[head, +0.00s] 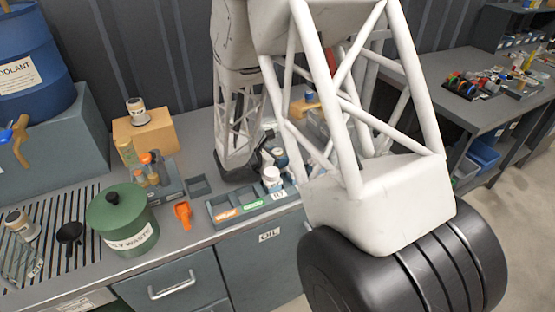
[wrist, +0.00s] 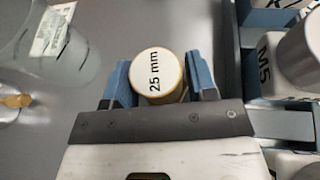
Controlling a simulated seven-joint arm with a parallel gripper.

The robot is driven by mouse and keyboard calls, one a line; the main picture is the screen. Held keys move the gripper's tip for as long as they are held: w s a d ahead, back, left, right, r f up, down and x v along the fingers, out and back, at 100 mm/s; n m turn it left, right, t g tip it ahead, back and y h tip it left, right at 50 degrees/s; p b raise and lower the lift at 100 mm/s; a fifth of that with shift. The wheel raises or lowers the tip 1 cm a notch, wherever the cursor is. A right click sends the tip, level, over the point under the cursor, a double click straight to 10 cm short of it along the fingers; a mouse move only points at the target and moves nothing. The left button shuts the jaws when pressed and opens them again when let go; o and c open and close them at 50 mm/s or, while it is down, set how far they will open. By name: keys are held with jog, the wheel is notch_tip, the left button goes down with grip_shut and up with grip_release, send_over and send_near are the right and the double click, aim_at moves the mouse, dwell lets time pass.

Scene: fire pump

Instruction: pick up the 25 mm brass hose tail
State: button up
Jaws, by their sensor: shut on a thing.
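In the wrist view, the hose tail (wrist: 158,75) shows end-on as a round white face printed "25 mm", with a tan-gold rim and side. My gripper (wrist: 160,78) has its two blue fingers on either side of it, shut on it. The tail's lower side is partly hidden by the gripper body. I cannot tell from this view whether it touches the grey surface below. In the head view my arm hides the hose tail, and the fingertips cannot be made out.
In the wrist view, a bin with an "M5" label (wrist: 265,65) stands close on the right, and a clear labelled container (wrist: 50,38) is at left. In the head view, a green waste can (head: 124,221), an orange scoop (head: 182,213) and a labelled tray (head: 225,214) share the bench.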

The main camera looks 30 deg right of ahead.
aim_at(277, 151)
jog(key=shift+r, duration=5)
jog(key=shift+w, duration=0.1)
